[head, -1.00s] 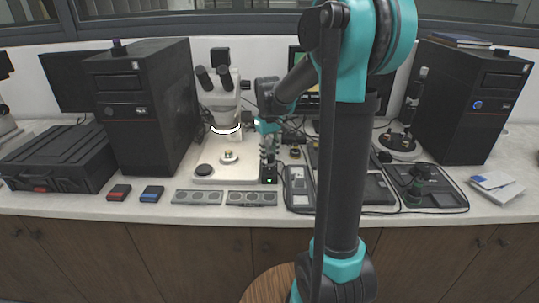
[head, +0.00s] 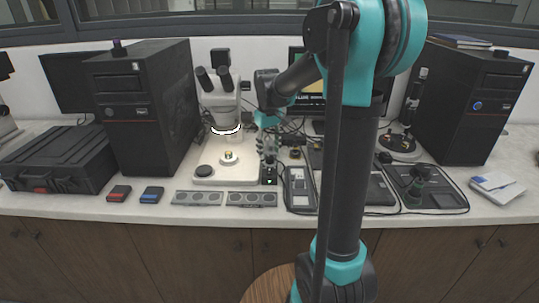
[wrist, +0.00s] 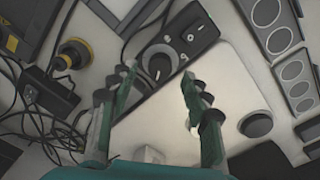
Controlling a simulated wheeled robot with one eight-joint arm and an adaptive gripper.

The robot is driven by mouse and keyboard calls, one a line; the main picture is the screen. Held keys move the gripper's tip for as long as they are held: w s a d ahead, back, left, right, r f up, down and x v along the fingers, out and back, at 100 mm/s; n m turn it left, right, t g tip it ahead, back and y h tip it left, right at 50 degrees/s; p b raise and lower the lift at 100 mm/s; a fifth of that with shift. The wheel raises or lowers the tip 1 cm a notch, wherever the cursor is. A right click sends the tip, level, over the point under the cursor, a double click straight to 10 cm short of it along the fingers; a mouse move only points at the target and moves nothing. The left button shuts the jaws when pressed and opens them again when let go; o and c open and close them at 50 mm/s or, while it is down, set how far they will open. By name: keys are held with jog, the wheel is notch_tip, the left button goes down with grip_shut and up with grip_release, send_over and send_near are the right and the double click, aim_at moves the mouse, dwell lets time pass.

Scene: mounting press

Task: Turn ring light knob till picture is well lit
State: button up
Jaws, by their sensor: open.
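The ring light's black control box (head: 269,174) stands at the right edge of the microscope's white base, with a small green light on its front. In the wrist view the box (wrist: 192,38) carries a large round knob (wrist: 160,66) with a pale mark, and smaller controls. My gripper (wrist: 158,73) is open, its green fingers on either side of the knob in the picture; whether they touch it cannot be told. In the head view my gripper (head: 269,150) is just above and behind the box. The ring light (head: 226,130) glows white under the microscope (head: 217,95). The monitor (head: 311,97) is partly hidden by my arm.
Loose black cables (wrist: 60,130) and a yellow-black round part (wrist: 74,54) are close to my gripper. A black computer tower (head: 147,110) stands left.

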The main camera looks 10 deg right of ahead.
aim_at(269, 158)
notch_tip(269, 158, up, 9)
jog(key=shift+a+r, duration=0.15)
jog(key=shift+r, duration=0.05)
dwell(1.4)
jog(key=shift+s, duration=0.1)
